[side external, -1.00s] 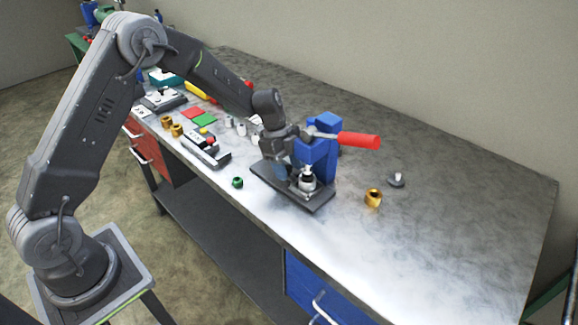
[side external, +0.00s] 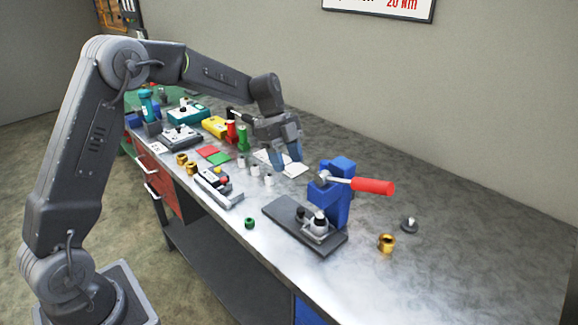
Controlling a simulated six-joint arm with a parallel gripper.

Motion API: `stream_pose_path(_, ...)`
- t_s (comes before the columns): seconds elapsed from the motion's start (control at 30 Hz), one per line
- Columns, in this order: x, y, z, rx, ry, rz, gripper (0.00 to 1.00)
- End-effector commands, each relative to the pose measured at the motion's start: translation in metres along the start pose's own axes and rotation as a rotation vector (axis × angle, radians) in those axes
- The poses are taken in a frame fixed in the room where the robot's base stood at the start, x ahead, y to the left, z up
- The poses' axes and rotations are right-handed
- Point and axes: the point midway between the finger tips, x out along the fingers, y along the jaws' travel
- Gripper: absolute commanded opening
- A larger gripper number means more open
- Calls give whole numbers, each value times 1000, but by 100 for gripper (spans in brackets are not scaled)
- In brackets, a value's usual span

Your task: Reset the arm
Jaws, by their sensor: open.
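My gripper (side external: 287,163) is open and empty. It points down over the workbench, just behind and left of a blue toggle clamp (side external: 338,200) with a red handle (side external: 373,186). My gripper is apart from the clamp and the part. White sheets (side external: 294,170) lie on the bench behind the fingers.
A brass fitting (side external: 387,243) and a grey knob-like part (side external: 409,224) lie right of the clamp. A green nut (side external: 250,223) lies near the front edge. Small white cylinders (side external: 254,170), coloured blocks and devices crowd the left. The far right bench top (side external: 480,225) is clear.

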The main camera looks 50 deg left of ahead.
Motion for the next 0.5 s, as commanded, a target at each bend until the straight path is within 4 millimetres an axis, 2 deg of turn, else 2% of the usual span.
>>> stream_pose_path(0.3,-5,5,-5,-27,-11,-8,50)
stream_pose_path(0.37,-13,12,-12,-68,-27,-21,50)
stream_pose_path(0.5,-40,46,-38,-247,-82,-80,50)
